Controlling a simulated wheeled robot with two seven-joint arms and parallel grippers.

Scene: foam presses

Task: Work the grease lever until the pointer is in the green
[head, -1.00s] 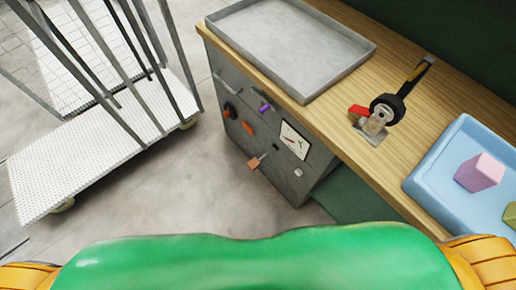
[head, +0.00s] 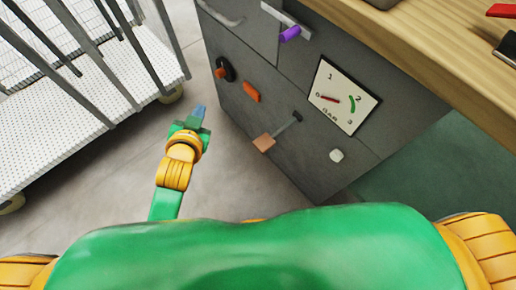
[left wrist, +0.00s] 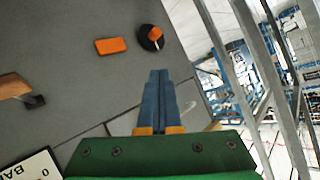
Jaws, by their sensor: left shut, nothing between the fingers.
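The gauge (head: 343,95) is a white square dial on the grey cabinet front. Its red pointer (head: 328,98) lies near 0, and the green arc (head: 353,104) is by the 2, apart from it. What looks like the grease lever (head: 264,143) is a tan block on a dark stem below the gauge; it also shows at the left of the left wrist view (left wrist: 14,86). My left gripper (head: 200,112) is shut and empty, left of the lever and apart from it; its blue fingers show in the left wrist view (left wrist: 158,98). My right gripper is out of view.
The cabinet also bears an orange block (head: 251,91), a black round knob (head: 228,69), a purple handle (head: 290,33) and a pale button (head: 336,155). A wheeled rack (head: 60,130) stands at the left. The floor between is clear.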

